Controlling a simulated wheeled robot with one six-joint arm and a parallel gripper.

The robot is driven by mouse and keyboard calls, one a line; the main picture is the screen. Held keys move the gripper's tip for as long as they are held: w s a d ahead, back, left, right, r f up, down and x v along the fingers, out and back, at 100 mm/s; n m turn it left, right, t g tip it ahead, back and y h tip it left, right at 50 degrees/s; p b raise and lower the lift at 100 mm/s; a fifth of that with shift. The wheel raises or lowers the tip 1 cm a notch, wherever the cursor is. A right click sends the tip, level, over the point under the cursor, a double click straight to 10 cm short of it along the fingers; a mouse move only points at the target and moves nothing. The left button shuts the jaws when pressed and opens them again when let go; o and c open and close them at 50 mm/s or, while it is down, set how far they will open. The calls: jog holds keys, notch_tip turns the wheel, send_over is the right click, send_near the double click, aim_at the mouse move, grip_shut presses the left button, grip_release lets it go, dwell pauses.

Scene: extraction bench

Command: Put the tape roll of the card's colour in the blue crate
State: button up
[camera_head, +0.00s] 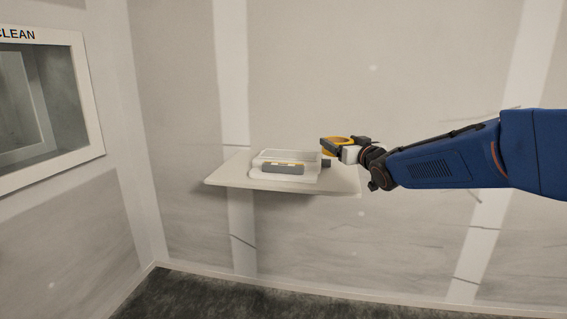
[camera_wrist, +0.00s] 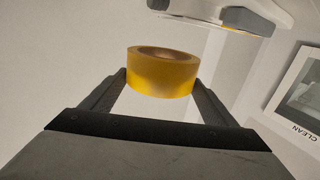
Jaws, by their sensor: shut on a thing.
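A yellow tape roll (camera_wrist: 162,76) is held between the two fingers of my gripper (camera_wrist: 163,88) in the wrist view. In the head view the tape roll (camera_head: 334,147) is at the end of my arm, and my gripper (camera_head: 345,146) is shut on it. They are raised above the right end of a pale shelf. I see no blue crate and no colour card that I can make out in either view.
The pale wall shelf (camera_head: 225,180) carries a clear-lidded box (camera_head: 283,168) with a grey front and a small yellow mark. A framed window marked CLEAN (camera_head: 45,95) is in the left wall. The floor below is clear.

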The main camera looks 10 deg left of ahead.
send_over(336, 182)
notch_tip(336, 182, down, 7)
jog(key=shift+w+d+r, duration=0.1)
jog(key=shift+w, duration=0.05)
jog(key=shift+f, duration=1.8)
jog(key=c, duration=0.6)
jog(key=o, duration=1.7)
jog(key=shift+f, duration=0.15)
jog(key=shift+r, duration=0.25)
